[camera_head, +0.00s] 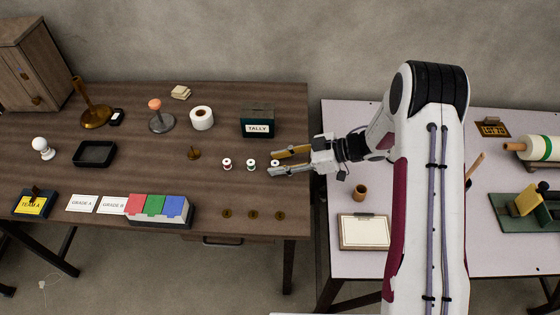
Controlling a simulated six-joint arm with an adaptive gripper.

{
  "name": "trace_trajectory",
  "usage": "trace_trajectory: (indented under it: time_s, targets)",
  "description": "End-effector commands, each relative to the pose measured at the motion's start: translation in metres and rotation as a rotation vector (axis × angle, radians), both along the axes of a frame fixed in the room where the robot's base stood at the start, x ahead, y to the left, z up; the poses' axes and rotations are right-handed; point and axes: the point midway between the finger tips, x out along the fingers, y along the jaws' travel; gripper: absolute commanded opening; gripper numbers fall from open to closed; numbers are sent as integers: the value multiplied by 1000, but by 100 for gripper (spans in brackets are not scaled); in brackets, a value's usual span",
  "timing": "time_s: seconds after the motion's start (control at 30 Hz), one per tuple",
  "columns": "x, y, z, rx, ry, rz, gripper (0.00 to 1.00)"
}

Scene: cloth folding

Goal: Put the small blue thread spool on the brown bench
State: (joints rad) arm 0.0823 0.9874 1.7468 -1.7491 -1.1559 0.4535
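The small blue thread spool (275,163) stands upright at the right side of the brown bench (230,188). My gripper (272,163) reaches in from the right, low over the bench. Its two fingers are spread apart, one on the far side of the blue spool and one on the near side. The spool shows between them near the tips. I cannot tell whether either finger touches it.
A green spool (251,164) and a red spool (227,163) stand in a row to the left. Behind is a dark TALLY box (257,122). Several small brass discs (253,214) lie near the front edge. A pale table (345,196) stands at right.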

Motion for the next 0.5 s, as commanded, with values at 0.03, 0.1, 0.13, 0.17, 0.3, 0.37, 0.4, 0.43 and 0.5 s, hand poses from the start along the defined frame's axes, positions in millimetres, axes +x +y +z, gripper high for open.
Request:
trace_trajectory:
  time_s: [0.03,0.1,0.13,0.17,0.3,0.37,0.4,0.43,0.5]
  targets:
    - [0,0,0,0,0,0,33]
    - [0,0,0,0,0,0,33]
    - [0,0,0,0,0,0,33]
    - [0,0,0,0,0,0,33]
    - [0,0,1,0,0,0,33]
    - [0,0,3,0,-1,0,33]
    - [0,-1,4,0,0,0,33]
    - [0,-3,4,0,0,0,33]
    - [0,-8,7,0,0,-1,33]
